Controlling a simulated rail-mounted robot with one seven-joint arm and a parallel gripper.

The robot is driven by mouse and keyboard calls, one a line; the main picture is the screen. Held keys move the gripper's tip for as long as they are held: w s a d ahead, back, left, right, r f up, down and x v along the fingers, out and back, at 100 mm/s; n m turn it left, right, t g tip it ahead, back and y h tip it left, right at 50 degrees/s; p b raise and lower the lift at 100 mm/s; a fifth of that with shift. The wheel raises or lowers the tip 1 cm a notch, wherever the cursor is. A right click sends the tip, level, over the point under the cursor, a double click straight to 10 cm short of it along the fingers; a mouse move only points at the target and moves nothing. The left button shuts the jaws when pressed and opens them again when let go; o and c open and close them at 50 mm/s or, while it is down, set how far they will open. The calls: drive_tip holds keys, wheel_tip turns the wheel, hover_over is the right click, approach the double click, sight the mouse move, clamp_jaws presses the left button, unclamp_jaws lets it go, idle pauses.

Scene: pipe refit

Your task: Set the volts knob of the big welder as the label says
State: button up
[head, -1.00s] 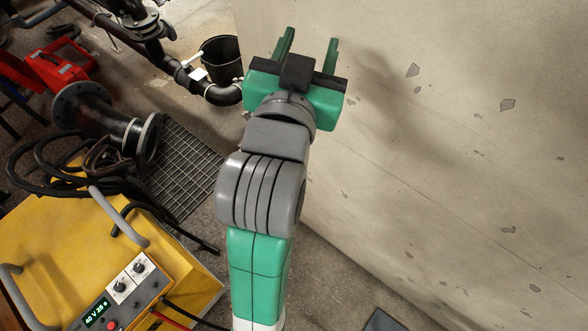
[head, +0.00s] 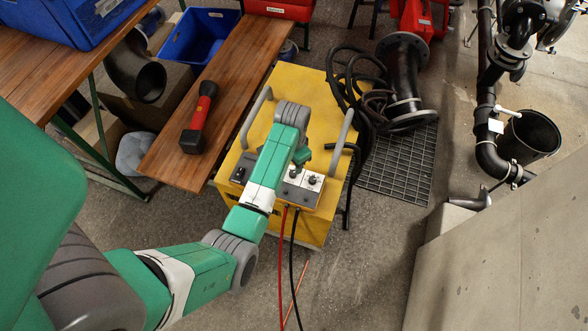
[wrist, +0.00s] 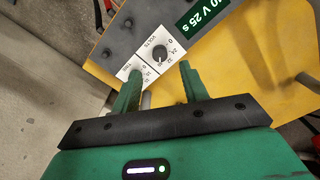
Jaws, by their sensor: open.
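The big welder is a yellow box (head: 312,108) with a slanted grey control panel along its front. In the wrist view, the volts knob (wrist: 158,53) is a dark round knob on a white numbered plate. A second knob (wrist: 136,76) sits beside it on its own white plate, partly behind the left finger. The green display label (wrist: 203,10) is cut off at the top and reads "0 V 25 s". My gripper (wrist: 158,82) is open and empty, its fingertips short of the volts knob. I cannot tell the knob's exact setting. My arm covers the display in the head view.
Grey handles (head: 342,138) rise from the welder's sides. Red and black cables (head: 283,265) hang from its front. A wooden bench (head: 222,95) with a flashlight (head: 199,118) stands left. Black hoses (head: 352,85) lie behind right. A concrete wall (head: 510,240) stands right.

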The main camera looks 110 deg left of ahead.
sight(293, 173)
wheel_tip(293, 173, down, 6)
drive_tip(key=b, duration=0.2)
drive_tip(key=shift+f+b, duration=0.15)
drive_tip(key=shift+b, duration=0.2)
drive_tip(key=shift+c, duration=0.2)
clamp_jaws()
